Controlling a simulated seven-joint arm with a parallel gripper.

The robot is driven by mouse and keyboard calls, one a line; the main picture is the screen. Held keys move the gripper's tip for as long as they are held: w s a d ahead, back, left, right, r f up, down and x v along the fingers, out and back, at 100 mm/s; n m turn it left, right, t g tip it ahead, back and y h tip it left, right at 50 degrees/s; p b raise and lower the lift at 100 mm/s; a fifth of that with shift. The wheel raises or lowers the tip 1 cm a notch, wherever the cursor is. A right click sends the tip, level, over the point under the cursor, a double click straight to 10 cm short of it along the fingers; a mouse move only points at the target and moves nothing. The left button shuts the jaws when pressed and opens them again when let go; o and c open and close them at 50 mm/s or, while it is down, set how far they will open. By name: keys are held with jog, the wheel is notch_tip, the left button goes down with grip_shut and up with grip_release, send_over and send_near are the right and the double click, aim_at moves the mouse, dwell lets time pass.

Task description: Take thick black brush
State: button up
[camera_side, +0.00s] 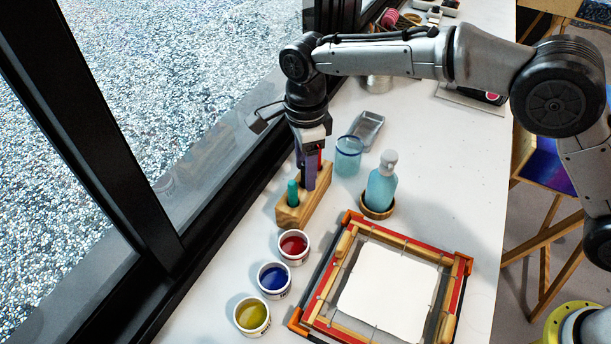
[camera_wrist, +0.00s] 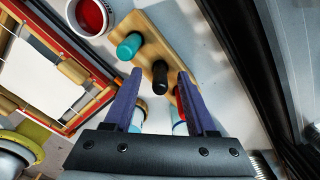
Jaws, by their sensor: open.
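A wooden brush holder (camera_side: 289,217) stands on the white table by the window; it also shows in the wrist view (camera_wrist: 183,42). A thick black brush (camera_wrist: 160,80) stands in it, its rounded end up, between a teal brush (camera_wrist: 129,46) and a red one (camera_wrist: 181,104) partly hidden by a finger. My gripper (camera_wrist: 160,73) is open, its purple fingers on either side of the black brush, with gaps visible. In the side view my gripper (camera_side: 310,184) is low over the holder and hides the black brush. The teal brush (camera_side: 293,192) is left of the fingers.
Pots of red (camera_side: 293,246), blue (camera_side: 274,280) and yellow paint (camera_side: 251,316) stand in front of the holder. A blue glass (camera_side: 348,157) and a blue bottle (camera_side: 381,188) are to its right. A wooden frame with white cloth (camera_side: 390,292) lies at front right. The window frame is close on the left.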

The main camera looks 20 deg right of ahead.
jog(key=shift+c, duration=0.4)
grip_shut()
jog(key=shift+r, duration=0.15)
jog(key=shift+r, duration=0.5)
notch_tip(320, 180, up, 2)
jog(key=shift+r, duration=0.15)
jog(key=s+d+r, duration=0.8)
jog(key=s+r, duration=0.1)
jog(key=s, duration=0.2)
jog(key=shift+d+r, duration=0.25)
jog(key=shift+d, duration=0.05)
